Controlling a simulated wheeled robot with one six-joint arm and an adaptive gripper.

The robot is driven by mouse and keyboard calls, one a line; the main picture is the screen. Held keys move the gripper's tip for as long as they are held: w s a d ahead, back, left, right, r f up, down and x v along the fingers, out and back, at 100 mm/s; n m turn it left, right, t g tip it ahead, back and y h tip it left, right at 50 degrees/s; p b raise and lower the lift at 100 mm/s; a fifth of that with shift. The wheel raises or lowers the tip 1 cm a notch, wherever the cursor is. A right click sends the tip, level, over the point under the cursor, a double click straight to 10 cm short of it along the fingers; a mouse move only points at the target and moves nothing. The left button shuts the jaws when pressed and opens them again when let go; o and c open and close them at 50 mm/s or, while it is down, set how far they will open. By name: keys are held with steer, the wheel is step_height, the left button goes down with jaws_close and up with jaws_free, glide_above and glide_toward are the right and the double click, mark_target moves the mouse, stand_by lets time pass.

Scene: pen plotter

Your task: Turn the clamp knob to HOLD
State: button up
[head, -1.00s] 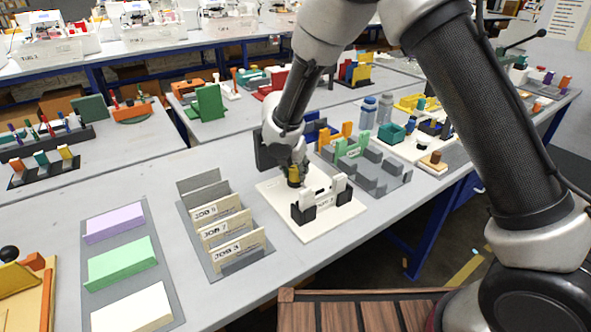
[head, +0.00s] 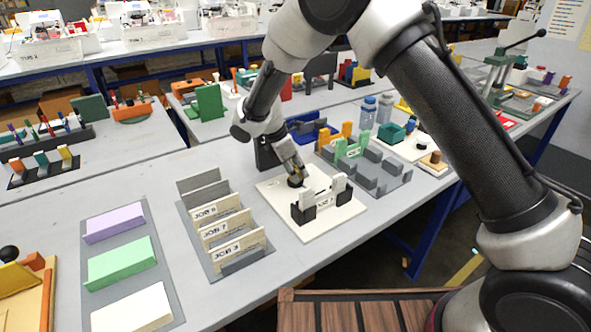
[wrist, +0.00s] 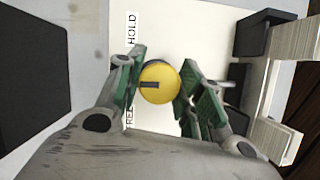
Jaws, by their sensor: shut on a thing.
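The clamp knob (wrist: 163,72) is a round yellow knob with a dark pointer bar, in the middle of the wrist view. The bar points left in that view, between the HOLD label (wrist: 132,28) and the partly covered REL label (wrist: 129,112). My gripper (wrist: 163,85) has its green-padded fingers on either side of the knob and is shut on it. In the head view my gripper (head: 296,180) reaches down to the white plotter board (head: 330,222), largely hiding the knob.
A white and black clamp fixture (head: 322,202) stands on the board beside my gripper. A dark upright block (head: 266,154) stands behind it. Job card holders (head: 225,228) are to the left and a grey rack (head: 372,172) to the right.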

steer(key=m+g, duration=0.1)
steer(key=m, duration=0.3)
steer(key=shift+m+g, duration=0.3)
steer(key=shift+g, duration=0.1)
steer(key=shift+m+g, duration=0.8)
steer(key=shift+m, duration=1.4)
steer(key=o, duration=1)
steer(key=shift+r, duration=0.1)
steer(key=v, duration=1.2)
steer(key=shift+w, duration=0.1)
